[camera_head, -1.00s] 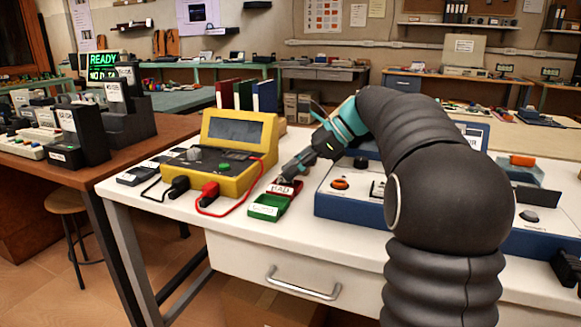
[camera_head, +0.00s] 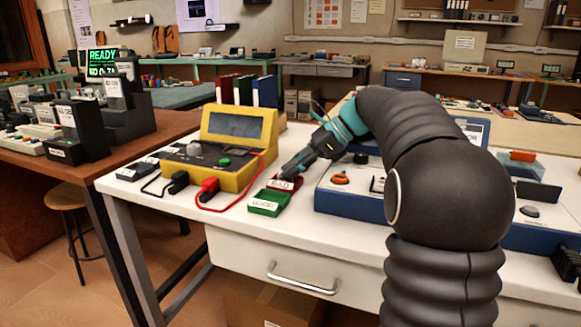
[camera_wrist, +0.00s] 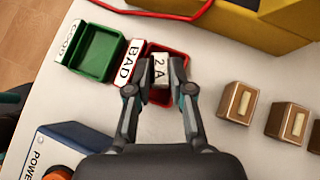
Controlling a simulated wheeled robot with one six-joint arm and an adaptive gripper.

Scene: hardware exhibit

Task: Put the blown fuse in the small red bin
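The small red bin (camera_wrist: 178,57), with a white BAD label (camera_wrist: 129,62), lies below my gripper in the wrist view. It is partly hidden by my gripper in the head view (camera_head: 297,184). A fuse with a pale "2A" face (camera_wrist: 159,69) shows inside the bin's outline, between my fingertips. My gripper (camera_wrist: 159,90) points down over the bin's near edge. Its fingers stand apart, with gaps showing on both sides of the fuse, so it looks open. Whether the fuse rests on the bin floor is hard to tell.
A green bin (camera_head: 269,202) labelled GOOD stands beside the red one. A yellow tester (camera_head: 232,143) with a red lead is behind to the left. A blue-sided panel (camera_head: 345,203) is to the right. Several brown blocks (camera_wrist: 237,102) lie near the red bin.

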